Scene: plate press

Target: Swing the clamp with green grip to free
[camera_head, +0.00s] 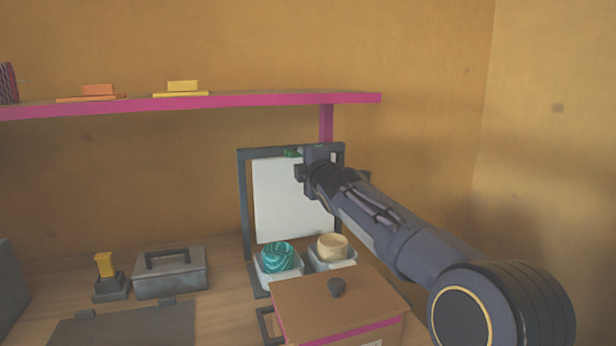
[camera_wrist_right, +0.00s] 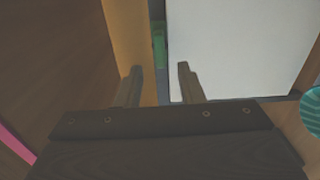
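A dark upright frame (camera_head: 243,200) holds a white plate (camera_head: 285,205) at the back of the counter. A green grip (camera_head: 291,153) shows at the frame's top edge, just left of my right gripper (camera_head: 308,168). A second bit of green (camera_head: 319,146) shows at the top edge behind the gripper. In the right wrist view my right gripper (camera_wrist_right: 160,72) is open with nothing between its fingers. A green grip (camera_wrist_right: 159,45) shows beyond the fingertips, in line with the gap, beside the white plate (camera_wrist_right: 235,45). The gripper hides part of the frame's top. My left gripper is out of view.
A teal striped ball (camera_head: 278,257) and a tan round piece (camera_head: 332,246) sit in white holders before the frame. A brown lidded box (camera_head: 335,300) stands in front. A grey case (camera_head: 170,272) and yellow-handled stamp (camera_head: 105,268) are left. A pink-edged shelf (camera_head: 200,105) runs above.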

